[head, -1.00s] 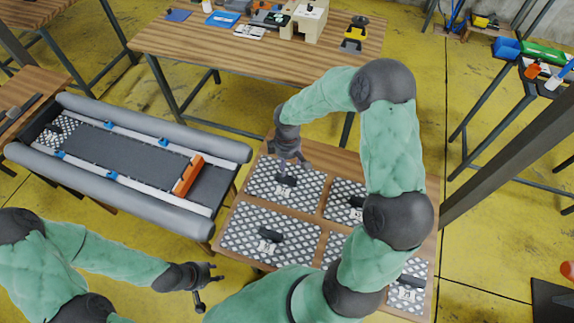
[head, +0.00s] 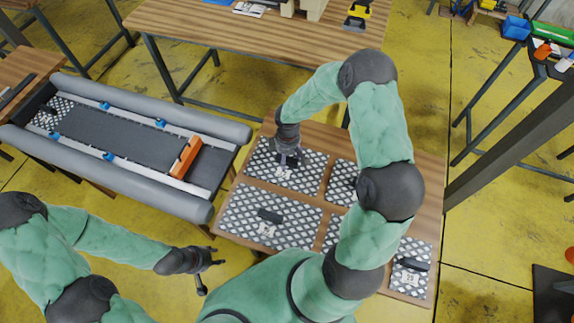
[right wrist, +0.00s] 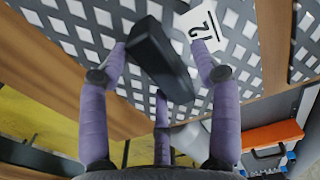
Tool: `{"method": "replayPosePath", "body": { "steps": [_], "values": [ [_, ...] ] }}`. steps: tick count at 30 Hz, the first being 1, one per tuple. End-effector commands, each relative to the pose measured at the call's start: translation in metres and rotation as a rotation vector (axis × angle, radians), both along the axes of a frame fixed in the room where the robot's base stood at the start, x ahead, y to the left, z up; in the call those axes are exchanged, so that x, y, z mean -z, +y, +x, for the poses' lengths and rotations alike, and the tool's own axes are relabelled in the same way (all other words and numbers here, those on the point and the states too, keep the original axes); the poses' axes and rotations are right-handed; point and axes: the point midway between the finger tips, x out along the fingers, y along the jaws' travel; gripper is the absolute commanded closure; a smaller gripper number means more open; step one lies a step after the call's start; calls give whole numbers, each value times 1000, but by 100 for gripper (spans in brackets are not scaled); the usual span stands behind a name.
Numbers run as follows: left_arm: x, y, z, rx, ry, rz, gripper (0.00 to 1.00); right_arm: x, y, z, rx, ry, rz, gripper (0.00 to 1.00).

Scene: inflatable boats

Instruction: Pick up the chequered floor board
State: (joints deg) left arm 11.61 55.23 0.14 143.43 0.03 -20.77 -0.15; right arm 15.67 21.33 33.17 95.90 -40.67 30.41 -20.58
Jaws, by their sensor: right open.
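Several black-and-white chequered floor boards lie on a wooden table. My right gripper (head: 287,160) is low over the far-left board (head: 312,170). In the right wrist view this board (right wrist: 75,28) carries a black block handle (right wrist: 160,60) and a white label reading 2. The open fingers of my right gripper (right wrist: 155,68) stand around the handle; I cannot tell whether they touch it. The near-left board (head: 240,212) has its own black handle. Boards on the right are partly hidden by my right arm. My left gripper (head: 208,272) is open and empty, left of the table.
A grey inflatable boat (head: 110,160) with an orange seat (head: 186,157) lies on a stand at the left. One chequered board is at its far-left end. A workbench (head: 240,40) with tools is behind. A dark post rises at the right.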

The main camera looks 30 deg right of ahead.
Motion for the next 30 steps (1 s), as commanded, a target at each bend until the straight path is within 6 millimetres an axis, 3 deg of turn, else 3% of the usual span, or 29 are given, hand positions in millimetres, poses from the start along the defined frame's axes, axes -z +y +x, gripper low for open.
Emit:
{"method": "replayPosePath", "body": {
  "steps": [8,12,15,25,30],
  "values": [
    [1,0,0,0,0,0,60,5,0,0,0,-1,-1,37],
    [1,0,0,0,0,0,60,5,0,0,0,-1,-1,76],
    [1,0,0,0,0,0,60,5,0,0,0,-1,-1,100],
    [0,0,0,0,0,0,60,2,-1,1,1,-2,-1,100],
    [-9,0,0,0,0,0,60,-17,-1,1,2,-4,-2,100]
  ]
}}
